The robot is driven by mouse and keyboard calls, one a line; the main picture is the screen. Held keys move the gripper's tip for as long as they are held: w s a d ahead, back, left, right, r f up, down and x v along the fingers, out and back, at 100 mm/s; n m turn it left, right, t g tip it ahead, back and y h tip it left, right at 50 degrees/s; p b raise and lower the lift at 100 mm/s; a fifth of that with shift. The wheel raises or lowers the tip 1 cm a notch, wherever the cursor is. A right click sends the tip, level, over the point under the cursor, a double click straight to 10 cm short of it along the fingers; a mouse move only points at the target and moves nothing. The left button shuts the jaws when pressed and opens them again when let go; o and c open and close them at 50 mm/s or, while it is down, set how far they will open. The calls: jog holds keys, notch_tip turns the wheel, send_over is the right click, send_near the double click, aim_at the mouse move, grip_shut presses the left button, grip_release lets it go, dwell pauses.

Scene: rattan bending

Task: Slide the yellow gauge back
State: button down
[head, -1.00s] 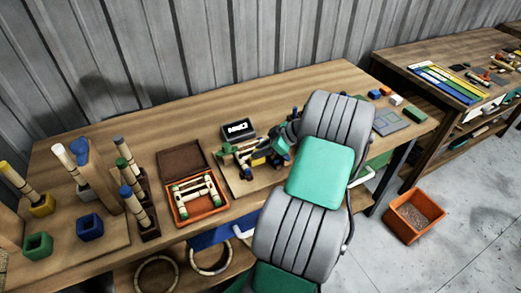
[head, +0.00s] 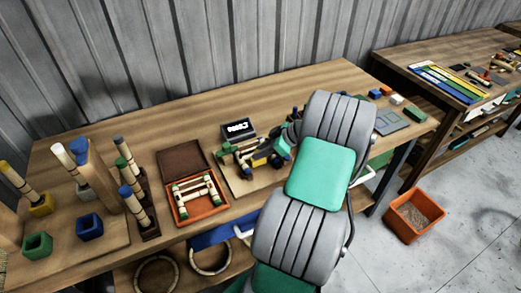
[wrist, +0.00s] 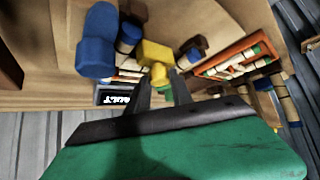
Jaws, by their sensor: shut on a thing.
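The yellow gauge (wrist: 155,52) is a yellow block with a smaller yellow knob on its near side in the wrist view. My gripper (wrist: 160,88) is shut on that knob, with one dark finger on each side. In the head view the yellow gauge (head: 260,161) is a small patch on the fixture board (head: 240,185), left of my arm. My arm hides much of the right side of the fixture in the head view, and my fingertips are hard to make out there.
A small display (head: 238,129) stands behind the fixture. An orange tray of rattan pieces (head: 187,215) lies to the left.

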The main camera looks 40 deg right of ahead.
jog(key=s, duration=0.2)
jog(key=s+a+b, duration=0.1)
jog(key=s, duration=0.1)
jog(key=s+a+b, duration=0.1)
jog(key=s, duration=0.2)
jog(key=shift+a, duration=0.1)
jog(key=c, duration=1.5)
grip_release()
jog(key=shift+s, duration=0.1)
jog(key=shift+o, duration=0.7)
jog(key=shift+s, duration=0.15)
jog(key=shift+o, duration=1.2)
jog(key=v, duration=0.7)
jog(key=shift+s+r, duration=0.2)
jog(key=shift+r, duration=0.1)
